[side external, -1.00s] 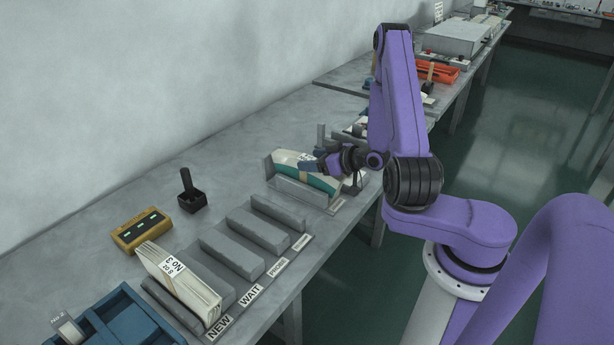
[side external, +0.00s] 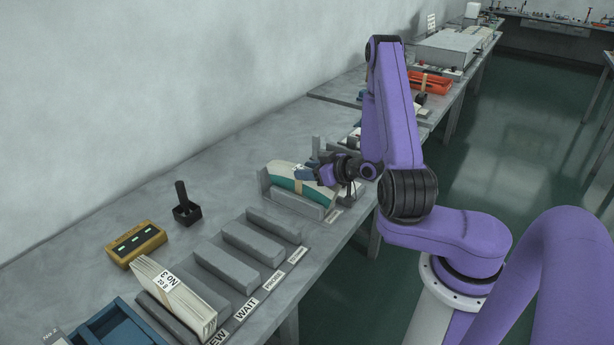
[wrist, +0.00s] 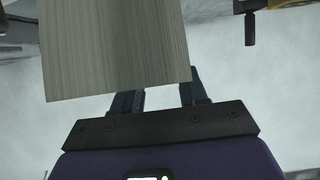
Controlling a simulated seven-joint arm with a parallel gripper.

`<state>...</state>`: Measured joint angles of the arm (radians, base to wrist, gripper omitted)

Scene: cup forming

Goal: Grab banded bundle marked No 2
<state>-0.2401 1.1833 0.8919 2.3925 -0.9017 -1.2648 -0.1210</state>
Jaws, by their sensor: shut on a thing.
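A pale bundle with a teal side and a tan band (side external: 282,180) sits in a grey holder (side external: 296,206) at the far end of the rack row. Its marking is too small and partly covered to read. My gripper (side external: 308,173) is shut on its upper part, near the right end. In the wrist view, the bundle's layered sheet edges (wrist: 115,50) fill the upper left and hide part of my gripper's fingers (wrist: 158,95). Another bundle, marked No 3 (side external: 172,297), stands upright in the near rack.
Grey rack dividers (side external: 253,241) stand between the two bundles, with labels such as WAIT along the front edge. A yellow box (side external: 136,244), a black stamp-like tool (side external: 186,205) and a blue tray (side external: 115,325) lie nearby.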

